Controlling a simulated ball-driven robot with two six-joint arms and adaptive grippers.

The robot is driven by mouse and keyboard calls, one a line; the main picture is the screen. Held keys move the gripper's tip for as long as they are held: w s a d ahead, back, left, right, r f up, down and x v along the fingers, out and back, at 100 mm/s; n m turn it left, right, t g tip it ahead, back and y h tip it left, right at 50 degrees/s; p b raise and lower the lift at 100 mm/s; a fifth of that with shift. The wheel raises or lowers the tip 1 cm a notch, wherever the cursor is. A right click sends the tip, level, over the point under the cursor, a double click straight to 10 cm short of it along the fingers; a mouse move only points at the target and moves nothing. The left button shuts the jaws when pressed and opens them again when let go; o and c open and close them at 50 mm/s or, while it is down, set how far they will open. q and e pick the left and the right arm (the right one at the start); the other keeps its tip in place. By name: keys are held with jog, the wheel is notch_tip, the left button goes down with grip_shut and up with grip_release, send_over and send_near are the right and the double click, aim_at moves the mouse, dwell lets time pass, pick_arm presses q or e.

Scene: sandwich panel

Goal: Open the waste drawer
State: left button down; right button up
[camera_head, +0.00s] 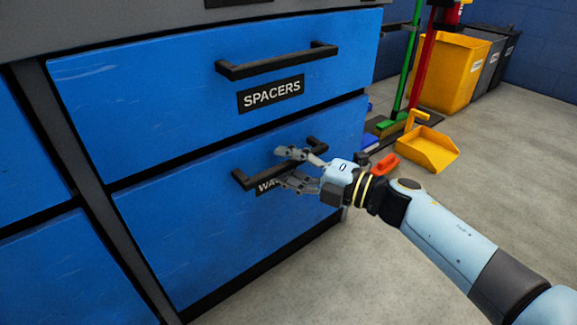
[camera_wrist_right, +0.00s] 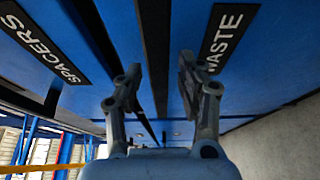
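The waste drawer (camera_head: 200,225) is the lower blue drawer front, and it looks shut, flush with the cabinet. Its black bar handle (camera_head: 243,180) runs above the partly hidden WASTE label (camera_head: 265,187); the label also shows in the right wrist view (camera_wrist_right: 225,38). My right gripper (camera_head: 285,168) is at the handle with its fingers apart, one above and one below the bar. In the right wrist view the handle (camera_wrist_right: 155,50) lies between the open fingers (camera_wrist_right: 158,82), with gaps visible on both sides. My left gripper is not in view.
The SPACERS drawer (camera_head: 150,90), with its own handle (camera_head: 280,60), is shut above. A yellow dustpan (camera_head: 428,150), a red object (camera_head: 383,165) and bins (camera_head: 450,70) are to the right.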

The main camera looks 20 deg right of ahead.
jog(key=shift+c, duration=0.2)
grip_shut()
dwell(0.3)
